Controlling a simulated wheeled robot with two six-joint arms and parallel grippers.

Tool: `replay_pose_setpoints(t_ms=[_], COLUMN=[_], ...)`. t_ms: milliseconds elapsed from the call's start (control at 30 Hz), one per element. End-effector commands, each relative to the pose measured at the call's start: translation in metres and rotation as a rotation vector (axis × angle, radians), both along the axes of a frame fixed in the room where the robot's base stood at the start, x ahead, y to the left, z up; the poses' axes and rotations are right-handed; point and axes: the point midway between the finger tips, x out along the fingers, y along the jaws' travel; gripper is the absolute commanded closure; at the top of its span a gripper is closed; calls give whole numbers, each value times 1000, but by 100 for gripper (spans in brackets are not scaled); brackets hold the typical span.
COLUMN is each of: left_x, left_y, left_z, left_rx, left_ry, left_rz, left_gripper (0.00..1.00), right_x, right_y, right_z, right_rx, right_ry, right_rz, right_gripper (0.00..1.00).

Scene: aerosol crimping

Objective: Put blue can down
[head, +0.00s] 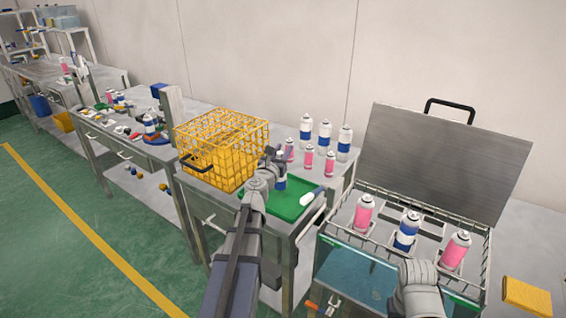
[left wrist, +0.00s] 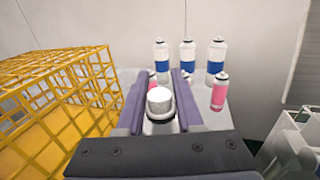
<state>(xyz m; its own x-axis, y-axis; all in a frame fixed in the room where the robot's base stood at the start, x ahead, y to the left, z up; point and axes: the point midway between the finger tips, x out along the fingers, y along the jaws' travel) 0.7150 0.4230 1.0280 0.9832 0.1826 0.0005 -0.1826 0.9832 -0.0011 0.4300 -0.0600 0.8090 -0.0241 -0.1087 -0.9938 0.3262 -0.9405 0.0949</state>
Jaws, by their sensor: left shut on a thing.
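My left gripper (head: 274,158) is over the middle table at the green tray (head: 287,211). It is shut on a white can with a blue band (head: 281,184), held upright. In the left wrist view the can's pale top (left wrist: 160,101) shows between the two fingers of the left gripper (left wrist: 160,98). The can's base is partly hidden, so I cannot tell whether it touches the tray. Another blue can (head: 406,232) stands in the open wire rack on the right. My right arm shows at the lower right, but its gripper is not seen.
A yellow wire basket (head: 222,150) stands close left of the gripper. Several blue-banded cans (head: 324,138) and pink cans (head: 308,160) stand behind the tray. A white object (head: 311,197) lies at the tray's right edge. The rack (head: 484,262) also holds pink cans (head: 455,250).

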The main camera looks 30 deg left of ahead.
Motion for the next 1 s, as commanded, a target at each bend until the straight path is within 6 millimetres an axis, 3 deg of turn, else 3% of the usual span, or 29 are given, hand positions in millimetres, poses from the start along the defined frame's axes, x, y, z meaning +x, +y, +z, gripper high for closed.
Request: replay_pose_setpoints(t_ms=[33,200,633,667,900,1000], left_x=[0,0,0,0,0,0], left_y=[0,0,0,0,0,0], left_z=[-12,-31,-34,-32,-32,-32], left_rx=[0,0,0,0,0,0], left_ry=[0,0,0,0,0,0], left_rz=[0,0,0,0,0,0], left_gripper=[100,100,100,61,34,34], right_x=[0,0,0,0,0,0], right_y=[0,0,0,0,0,0], right_z=[-12,-31,-34,-33,-32,-32], right_rx=[0,0,0,0,0,0], right_ry=[0,0,0,0,0,0], right_rz=[0,0,0,0,0,0], right_gripper=[50,50,50,50,50,50])
